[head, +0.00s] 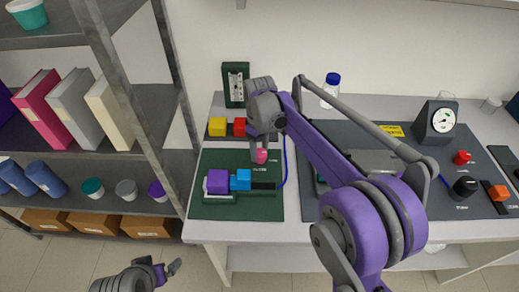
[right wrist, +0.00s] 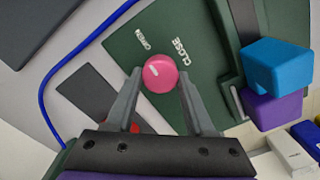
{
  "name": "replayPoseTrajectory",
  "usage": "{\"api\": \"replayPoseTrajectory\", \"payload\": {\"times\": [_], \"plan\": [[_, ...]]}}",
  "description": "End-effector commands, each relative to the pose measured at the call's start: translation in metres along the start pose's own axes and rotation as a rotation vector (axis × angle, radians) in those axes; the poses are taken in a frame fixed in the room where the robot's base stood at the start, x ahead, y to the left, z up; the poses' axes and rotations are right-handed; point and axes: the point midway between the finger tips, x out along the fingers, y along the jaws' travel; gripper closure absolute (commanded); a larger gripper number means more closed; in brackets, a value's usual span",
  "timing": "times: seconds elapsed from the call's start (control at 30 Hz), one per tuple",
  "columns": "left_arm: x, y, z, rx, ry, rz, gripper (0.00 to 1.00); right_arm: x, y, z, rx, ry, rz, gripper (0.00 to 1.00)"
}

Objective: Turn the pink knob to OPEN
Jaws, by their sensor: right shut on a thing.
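The pink knob (head: 262,156) sits on the dark green board (head: 240,156). My right gripper (head: 260,148) reaches down to it, fingers around it. In the right wrist view the knob (right wrist: 160,73) is between the two fingertips of my right gripper (right wrist: 158,80), which is shut on it. A small white mark shows on the knob's top, left of its middle. The white words OPEN (right wrist: 141,39) and CLOSE (right wrist: 181,52) are printed beyond the knob. My left gripper (head: 172,268) is low at the left, away from the table; its jaws are unclear.
A blue cable (right wrist: 77,52) curves past the board. Yellow (head: 217,127) and red (head: 239,127) blocks stand behind. A metal shelf (head: 125,85) stands close on the left.

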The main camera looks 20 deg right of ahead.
Motion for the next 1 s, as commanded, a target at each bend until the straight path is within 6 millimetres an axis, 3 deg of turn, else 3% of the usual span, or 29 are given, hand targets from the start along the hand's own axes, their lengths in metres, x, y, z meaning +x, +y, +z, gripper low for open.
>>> {"api": "replayPoseTrajectory", "payload": {"times": [0.23, 0.27, 0.4, 0.77, 1.0], "plan": [[0.000, 0.000, 0.000, 0.000, 0.000, 0.000, 0.00, -0.001, 0.000, 0.000, -0.001, 0.000, 0.001, 1.00], [0.000, 0.000, 0.000, 0.000, 0.000, 0.000, 0.00, -0.001, 0.000, 0.000, -0.001, 0.000, 0.001, 0.43], [0.000, 0.000, 0.000, 0.000, 0.000, 0.000, 0.00, -0.001, 0.000, 0.000, -0.001, 0.000, 0.001, 0.18], [0.000, 0.000, 0.000, 0.000, 0.000, 0.000, 0.00, -0.004, 0.000, 0.000, 0.000, 0.000, 0.000, 0.16], [-0.003, 0.000, -0.003, 0.000, 0.002, 0.000, 0.00, -0.043, 0.000, 0.000, 0.000, 0.000, 0.001, 0.16]]}}
